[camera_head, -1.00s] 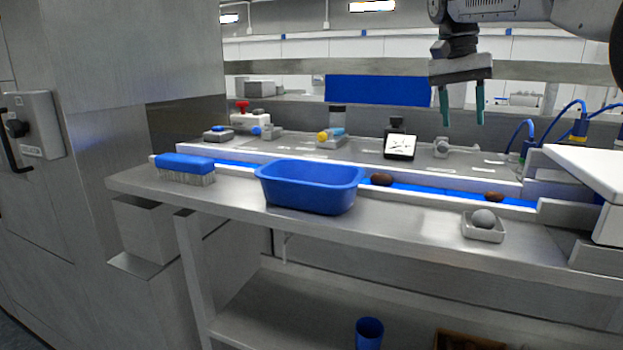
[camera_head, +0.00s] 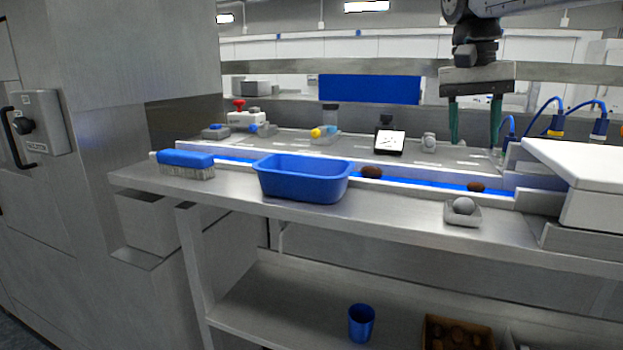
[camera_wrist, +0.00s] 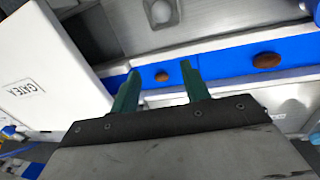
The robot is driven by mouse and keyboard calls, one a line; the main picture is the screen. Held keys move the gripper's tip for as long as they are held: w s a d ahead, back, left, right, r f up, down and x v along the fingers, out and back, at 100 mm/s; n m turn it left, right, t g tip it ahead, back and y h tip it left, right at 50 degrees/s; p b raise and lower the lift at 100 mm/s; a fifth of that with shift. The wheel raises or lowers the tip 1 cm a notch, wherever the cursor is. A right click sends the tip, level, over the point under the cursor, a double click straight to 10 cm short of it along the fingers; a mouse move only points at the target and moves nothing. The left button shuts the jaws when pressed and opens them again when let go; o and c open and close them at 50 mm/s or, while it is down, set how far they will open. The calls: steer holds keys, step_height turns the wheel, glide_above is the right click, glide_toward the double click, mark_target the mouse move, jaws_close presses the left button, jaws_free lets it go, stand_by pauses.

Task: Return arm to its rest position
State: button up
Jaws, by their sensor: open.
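My gripper (camera_head: 474,121) hangs at the upper right of the head view, its two green fingers pointing down and apart. It is open with nothing between the fingers, and it is above the bench, clear of it. In the wrist view my gripper (camera_wrist: 158,92) also shows spread green fingers over the blue belt (camera_wrist: 215,62). Two brown dates lie on the belt: one date (camera_head: 372,172) beside the blue tub, another date (camera_head: 476,187) further right. They also show in the wrist view as a larger date (camera_wrist: 267,60) and a smaller date (camera_wrist: 162,77).
A blue tub (camera_head: 302,185) and a blue brush (camera_head: 186,165) stand on the bench front. A small dish (camera_head: 462,218) holds a grey ball (camera_head: 463,205). A white-topped box (camera_head: 590,165) stands at right. A blue cup (camera_head: 361,323) and a date crate (camera_head: 458,325) are below.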

steer(key=s+f+n+t, duration=0.1)
steer(key=s+f+n, duration=0.1)
steer(key=s+f, duration=0.8)
steer(key=s+a+f+n+t+y, duration=0.1)
steer(key=s+f+n, duration=0.2)
steer(key=s+f, duration=0.8)
steer(key=s, duration=0.6)
